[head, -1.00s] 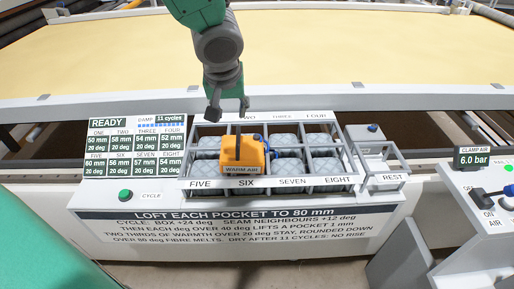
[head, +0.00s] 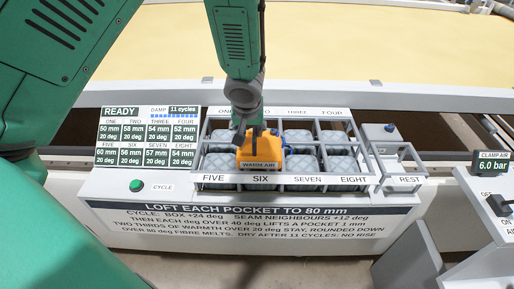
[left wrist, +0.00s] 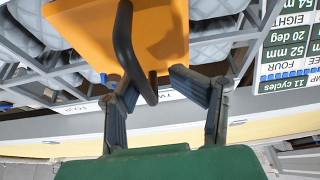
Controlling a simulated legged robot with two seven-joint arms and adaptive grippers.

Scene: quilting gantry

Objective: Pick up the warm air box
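The warm air box (head: 259,164) is orange, with a white label, and stands over pocket SIX of the grey frame. It also shows in the left wrist view (left wrist: 80,38), with a dark looped handle (left wrist: 125,48). My left gripper (head: 250,138) is directly above the box and hides part of its top. In the left wrist view my left gripper (left wrist: 156,86) has its fingers apart, with the lower end of the handle between them, close to the left finger. I cannot tell whether they touch. My right gripper is not in view.
The grey pocket frame (head: 283,187) surrounds quilted pockets. An empty REST cradle (head: 404,190) stands to its right, with a grey block (head: 382,138) behind. A green CYCLE button (head: 136,186) and display board (head: 150,137) are left. A clamp air panel (head: 493,166) is far right.

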